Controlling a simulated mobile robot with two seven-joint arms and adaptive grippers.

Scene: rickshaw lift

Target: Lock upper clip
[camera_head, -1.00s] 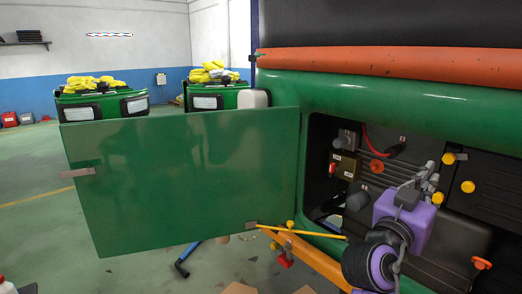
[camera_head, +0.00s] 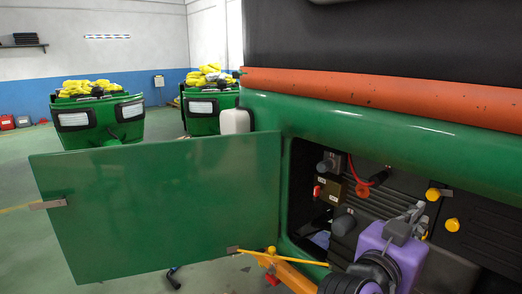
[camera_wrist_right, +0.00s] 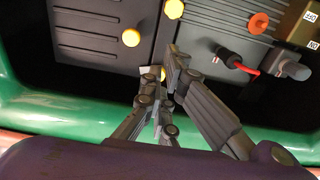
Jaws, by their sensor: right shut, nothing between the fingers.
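Yellow knobs, which look like clips, show inside the open side compartment in the head view: a higher one (camera_head: 433,194) and a lower one (camera_head: 452,225) to its right. I cannot tell for sure which is the upper clip. Two yellow knobs (camera_wrist_right: 131,37) (camera_wrist_right: 174,9) show beyond the fingertips, and small yellow parts are partly hidden behind the fingers. My left gripper is not in view.
A green door panel (camera_head: 165,205) stands open at the left of the compartment. An orange bar (camera_head: 390,94) runs above it on the green body (camera_head: 350,122). A red cable (camera_head: 354,170) and an orange knob (camera_head: 362,190) are inside. A yellow rod (camera_head: 290,258) crosses near the door's lower corner.

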